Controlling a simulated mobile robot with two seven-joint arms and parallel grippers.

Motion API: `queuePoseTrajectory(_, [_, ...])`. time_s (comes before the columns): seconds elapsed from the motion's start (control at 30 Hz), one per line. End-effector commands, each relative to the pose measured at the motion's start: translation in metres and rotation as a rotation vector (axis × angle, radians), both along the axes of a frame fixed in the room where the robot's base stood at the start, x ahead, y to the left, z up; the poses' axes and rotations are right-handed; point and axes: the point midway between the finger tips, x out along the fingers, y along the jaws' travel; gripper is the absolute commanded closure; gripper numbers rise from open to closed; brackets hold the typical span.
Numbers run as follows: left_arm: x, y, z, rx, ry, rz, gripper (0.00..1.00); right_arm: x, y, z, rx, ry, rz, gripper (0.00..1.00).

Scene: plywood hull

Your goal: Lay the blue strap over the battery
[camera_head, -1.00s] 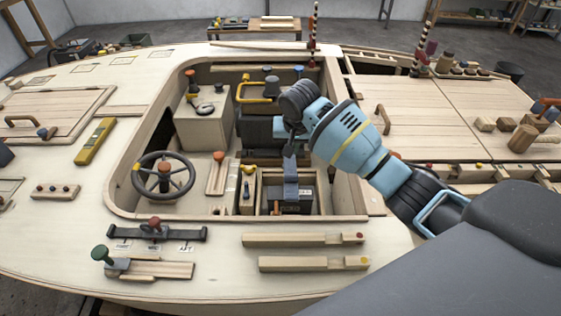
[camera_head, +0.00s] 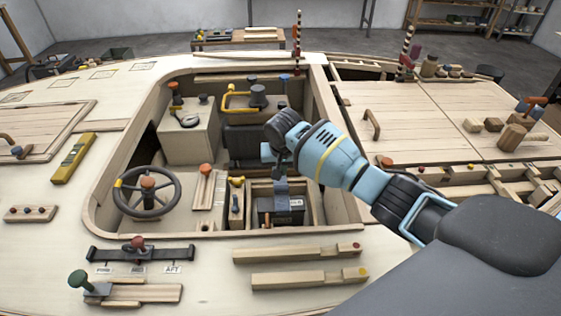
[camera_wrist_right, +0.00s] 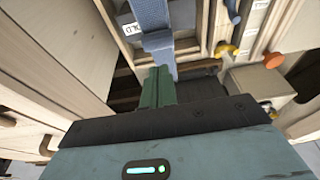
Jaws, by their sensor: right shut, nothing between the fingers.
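The dark battery (camera_head: 283,213) sits in a wooden compartment right of the steering wheel, in the cockpit well. The blue strap (camera_head: 281,187) shows as a short upright piece over the battery's rear part, just below my right gripper (camera_head: 279,168). In the right wrist view the woven strap (camera_wrist_right: 153,14) runs down from the top edge, beside a white label, to behind the green fingertips (camera_wrist_right: 157,84). The fingers are shut and empty, very close to the strap; whether they touch it I cannot tell. My left gripper is out of view.
The compartment's wooden walls stand close around the battery. The steering wheel (camera_head: 147,192) is farther left. Two wooden bars (camera_head: 297,253) lie on the deck in front.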

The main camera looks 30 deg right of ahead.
Motion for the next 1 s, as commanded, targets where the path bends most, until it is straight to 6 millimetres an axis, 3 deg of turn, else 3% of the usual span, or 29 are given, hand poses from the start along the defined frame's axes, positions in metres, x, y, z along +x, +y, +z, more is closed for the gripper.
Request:
queuePoseTrajectory(0.1, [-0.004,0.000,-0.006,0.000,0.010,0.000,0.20,0.000,0.000,-0.023,-0.001,0.005,0.000,1.00])
queuePoseTrajectory(0.3, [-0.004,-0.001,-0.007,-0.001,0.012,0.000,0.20,-0.001,0.001,-0.041,0.000,0.001,0.000,1.00])
queuePoseTrajectory(0.8, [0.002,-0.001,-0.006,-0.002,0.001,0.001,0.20,-0.002,0.001,-0.047,0.000,-0.003,0.000,1.00])
queuePoseTrajectory(1.0, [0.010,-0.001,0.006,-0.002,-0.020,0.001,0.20,-0.007,0.004,-0.057,-0.029,-0.059,0.000,1.00])
